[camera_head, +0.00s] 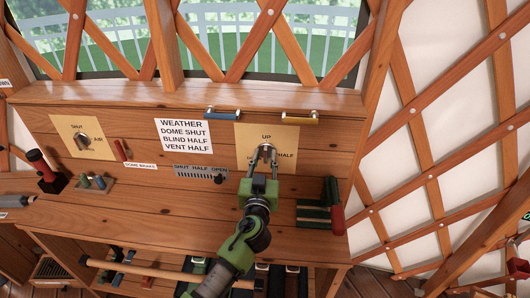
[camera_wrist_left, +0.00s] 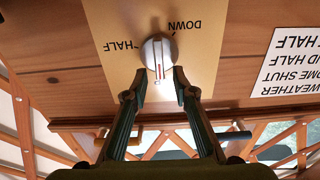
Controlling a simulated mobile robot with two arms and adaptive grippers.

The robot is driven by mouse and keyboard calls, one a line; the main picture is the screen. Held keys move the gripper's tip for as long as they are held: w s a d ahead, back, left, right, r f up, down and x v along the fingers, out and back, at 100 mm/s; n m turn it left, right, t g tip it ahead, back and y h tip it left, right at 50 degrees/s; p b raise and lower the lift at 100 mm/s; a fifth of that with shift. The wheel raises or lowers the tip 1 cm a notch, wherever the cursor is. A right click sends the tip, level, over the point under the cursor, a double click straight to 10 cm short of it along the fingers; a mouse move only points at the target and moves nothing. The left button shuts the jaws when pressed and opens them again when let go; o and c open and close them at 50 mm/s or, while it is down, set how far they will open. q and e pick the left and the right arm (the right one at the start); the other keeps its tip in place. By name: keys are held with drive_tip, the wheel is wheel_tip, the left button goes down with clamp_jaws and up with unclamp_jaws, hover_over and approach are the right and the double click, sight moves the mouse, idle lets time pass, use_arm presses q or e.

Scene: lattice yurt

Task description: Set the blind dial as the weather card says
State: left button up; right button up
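The weather card (camera_head: 184,136) on the wooden panel reads dome shut, blind half, vent half. To its right is the tan dial plate (camera_head: 248,138), with UP at the top and HALF at the right. In the left wrist view, upside down, the plate (camera_wrist_left: 205,65) shows DOWN and HALF around a pale round knob (camera_wrist_left: 157,48). The knob's red line appears to lie toward the UP side. My left gripper (camera_head: 264,160) is at the knob; its fingertips (camera_wrist_left: 160,84) stand apart on either side of the knob's lower part. Contact is unclear. My right gripper is out of view.
Left of the card is another dial (camera_head: 82,141) marked SHUT and AIR. Below the card is a slider scale (camera_head: 200,172) marked SHUT, HALF, OPEN. Blue (camera_head: 222,114) and orange (camera_head: 300,117) handles sit above; a red-handled green block (camera_head: 318,212) stands right of my gripper.

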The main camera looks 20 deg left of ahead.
use_arm(q)
drive_tip(key=shift+w+a, duration=0.15)
drive_tip(key=shift+w, duration=0.65)
clamp_jaws()
